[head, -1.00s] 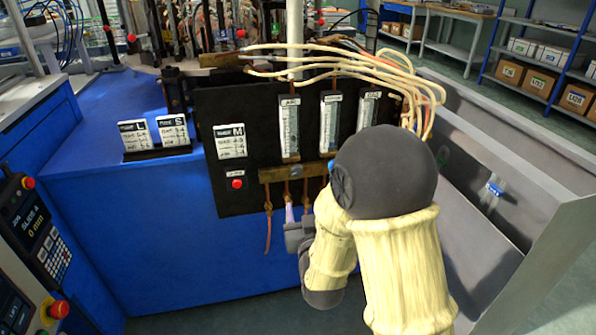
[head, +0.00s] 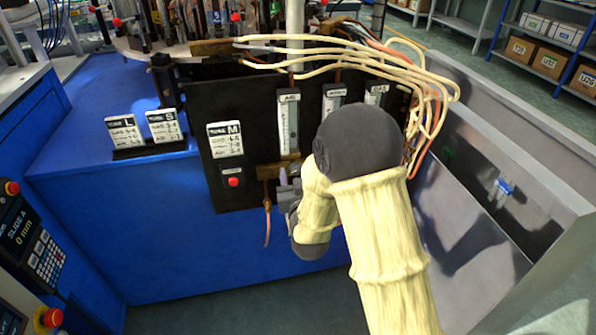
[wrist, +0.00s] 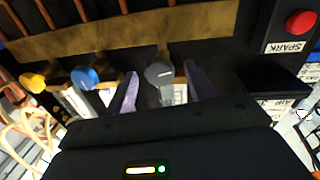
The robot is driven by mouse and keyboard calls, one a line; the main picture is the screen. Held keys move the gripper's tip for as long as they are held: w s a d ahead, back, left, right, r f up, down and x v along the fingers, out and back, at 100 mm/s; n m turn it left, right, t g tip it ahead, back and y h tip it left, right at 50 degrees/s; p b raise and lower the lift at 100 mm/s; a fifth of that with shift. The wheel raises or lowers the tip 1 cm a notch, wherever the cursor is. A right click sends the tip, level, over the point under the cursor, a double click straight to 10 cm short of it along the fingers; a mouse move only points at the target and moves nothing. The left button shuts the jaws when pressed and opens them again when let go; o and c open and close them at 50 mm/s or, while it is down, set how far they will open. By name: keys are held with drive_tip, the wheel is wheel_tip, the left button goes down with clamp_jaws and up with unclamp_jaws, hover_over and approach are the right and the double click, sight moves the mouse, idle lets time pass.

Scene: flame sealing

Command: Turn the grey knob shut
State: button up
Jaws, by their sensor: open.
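The grey knob (wrist: 160,75) shows in the wrist view on the brass bar (wrist: 220,25), its lever pointing down the picture. My gripper (wrist: 160,90) is open, with one purple finger on each side of the knob. A gap shows between the knob and each finger, so I see no contact. In the head view my gripper (head: 283,186) is at the left part of the brass bar, and my arm hides the knob and most of the bar.
A blue knob (wrist: 85,77) and a yellow knob (wrist: 33,82) sit left of the grey one in the wrist view. The red SPARK button (wrist: 299,22) is at the upper right. Pale hoses (head: 340,58) arch above the black panel (head: 232,105) in the head view.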

drive_tip(key=c, duration=1)
